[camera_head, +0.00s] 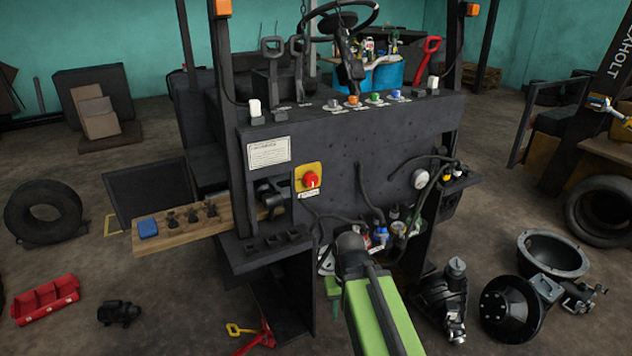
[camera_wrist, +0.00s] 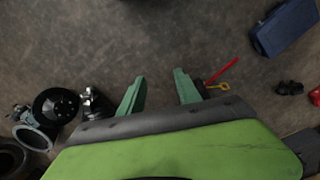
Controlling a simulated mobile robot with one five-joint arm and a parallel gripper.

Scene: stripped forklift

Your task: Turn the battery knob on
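The battery knob (camera_head: 311,180) is a red rotary knob on a yellow plate, on the dark front panel of the forklift (camera_head: 340,150). A small label sits under it, too small to read. I cannot tell from its angle whether it is on or off. My gripper (camera_wrist: 159,82) shows in the wrist view with its two green fingers apart and nothing between them, above the floor. In the head view my green arm is in front of the panel, below and right of the knob, not touching it. The gripper is mostly hidden there. The knob is not in the wrist view.
Hoses and small parts crowd the panel right of the knob. A wooden board (camera_head: 180,228) with a blue block juts out at the left. A red tray (camera_head: 45,299) and a tyre (camera_head: 45,212) lie left; metal parts (camera_head: 512,308) lie right.

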